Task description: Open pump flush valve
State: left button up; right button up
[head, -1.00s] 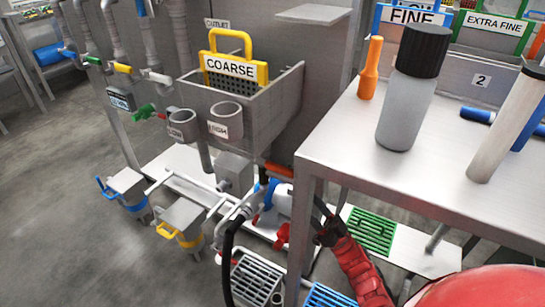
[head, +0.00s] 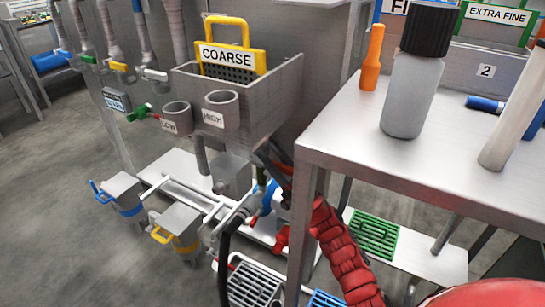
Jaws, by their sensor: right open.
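My right arm reaches in from the lower right, behind the table's front leg. My right gripper (head: 272,165) is dark and open, at the lower right of the grey COARSE basin (head: 290,95). It is close to a small orange-red part (head: 286,169), which it partly covers. I cannot tell whether they touch. Below it are blue pump fittings (head: 268,198) and a red valve-like part (head: 281,240), partly hidden by the table leg and my arm. No label marks the pump flush valve, so I cannot tell which part it is. My left gripper is not in view.
The steel table (head: 345,140) with its front leg (head: 302,225) stands close to my right arm. Open floor is at left.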

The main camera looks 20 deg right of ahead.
grip_shut()
dwell(1.4)
